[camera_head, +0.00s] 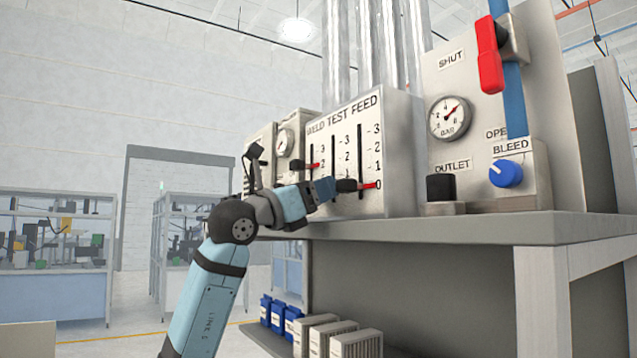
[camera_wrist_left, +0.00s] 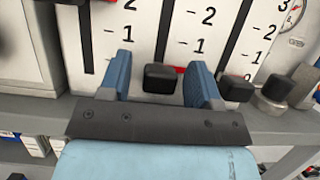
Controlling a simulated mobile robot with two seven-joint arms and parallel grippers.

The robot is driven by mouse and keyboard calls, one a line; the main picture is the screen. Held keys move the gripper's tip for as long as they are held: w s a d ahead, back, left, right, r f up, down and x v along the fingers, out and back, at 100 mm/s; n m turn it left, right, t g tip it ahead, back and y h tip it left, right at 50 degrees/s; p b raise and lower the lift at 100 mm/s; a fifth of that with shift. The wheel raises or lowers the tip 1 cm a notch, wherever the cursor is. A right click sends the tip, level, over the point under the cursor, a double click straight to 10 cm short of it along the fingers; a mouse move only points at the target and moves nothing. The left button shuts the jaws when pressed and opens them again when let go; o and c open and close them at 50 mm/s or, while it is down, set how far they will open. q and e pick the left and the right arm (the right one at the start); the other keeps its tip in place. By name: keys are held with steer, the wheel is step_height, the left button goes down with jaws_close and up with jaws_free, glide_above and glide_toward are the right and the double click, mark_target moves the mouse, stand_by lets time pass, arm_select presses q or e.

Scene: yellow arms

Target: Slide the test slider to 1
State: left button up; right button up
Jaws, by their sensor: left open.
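The panel (camera_head: 400,150) carries three vertical sliders, marked WELD, TEST and FEED. My left gripper (camera_head: 326,188) is at the lower part of the TEST slot. In the left wrist view its open fingers stand on either side of the black test slider knob (camera_wrist_left: 160,78), with gaps visible. The test slider's red pointer (camera_wrist_left: 181,70) sits below the 1 mark, near the bottom of its scale. In the head view this knob is hidden behind my gripper. The FEED knob (camera_head: 345,185) is just right of my gripper, at 0. The WELD knob (camera_head: 297,165) is higher, near 2. My right gripper is out of view.
The panel stands on a grey shelf (camera_head: 450,228) just below my gripper. To the right are a black outlet knob (camera_head: 440,188), a blue bleed knob (camera_head: 506,174), a gauge (camera_head: 449,118) and a red lever (camera_head: 489,55). Open room lies to the left.

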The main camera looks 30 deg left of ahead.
mark_target(333, 168)
arm_select(q)
steer(key=shift+w+r, duration=0.1)
steer(key=shift+w, duration=0.1)
jaws_close()
steer(key=shift+r+p, duration=0.65)
steer(key=shift+r, duration=0.9)
steer(key=shift+f, duration=0.1)
jaws_free()
